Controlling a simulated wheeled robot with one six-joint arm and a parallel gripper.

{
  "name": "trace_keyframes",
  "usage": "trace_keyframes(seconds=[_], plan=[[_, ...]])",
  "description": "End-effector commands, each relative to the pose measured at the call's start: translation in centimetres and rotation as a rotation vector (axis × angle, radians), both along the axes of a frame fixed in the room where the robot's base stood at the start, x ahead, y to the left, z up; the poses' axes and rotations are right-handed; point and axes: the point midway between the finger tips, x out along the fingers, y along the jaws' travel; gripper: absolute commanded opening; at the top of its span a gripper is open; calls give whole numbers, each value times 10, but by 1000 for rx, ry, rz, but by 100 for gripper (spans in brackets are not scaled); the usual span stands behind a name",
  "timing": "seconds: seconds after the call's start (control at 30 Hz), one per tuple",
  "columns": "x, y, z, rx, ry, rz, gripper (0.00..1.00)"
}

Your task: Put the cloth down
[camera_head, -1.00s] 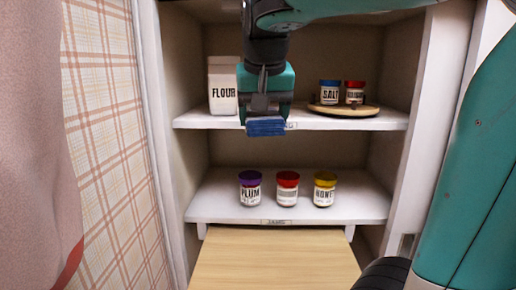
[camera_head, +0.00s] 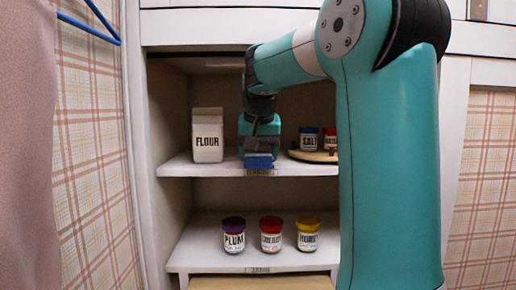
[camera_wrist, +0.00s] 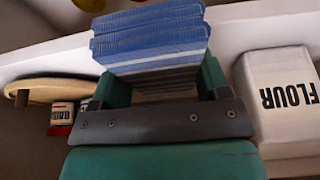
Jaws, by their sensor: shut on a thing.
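A folded blue cloth (camera_head: 259,161) with a pale stripe is held in my gripper (camera_head: 259,148), at the front edge of the upper shelf (camera_head: 185,166). In the wrist view the cloth (camera_wrist: 150,38) sits between the two teal fingers of my gripper (camera_wrist: 165,82), which are shut on it. The cloth's lower part is between the fingers and partly hidden. I cannot tell whether the cloth touches the shelf.
A flour carton (camera_head: 207,136) stands left of my gripper. Plum (camera_head: 234,236), red-lidded (camera_head: 271,235) and yellow-lidded (camera_head: 307,235) jars stand on the lower shelf.

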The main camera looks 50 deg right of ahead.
Motion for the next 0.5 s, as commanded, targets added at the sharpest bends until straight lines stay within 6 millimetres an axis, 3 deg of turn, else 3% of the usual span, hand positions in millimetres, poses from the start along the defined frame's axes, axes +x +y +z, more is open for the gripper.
trace_keyframes(seconds=[0.4, 0.5], plan=[[34, -40, 1, 1, 1, -2, 44], [33, -38, -6, 1, -1, 0, 44]])
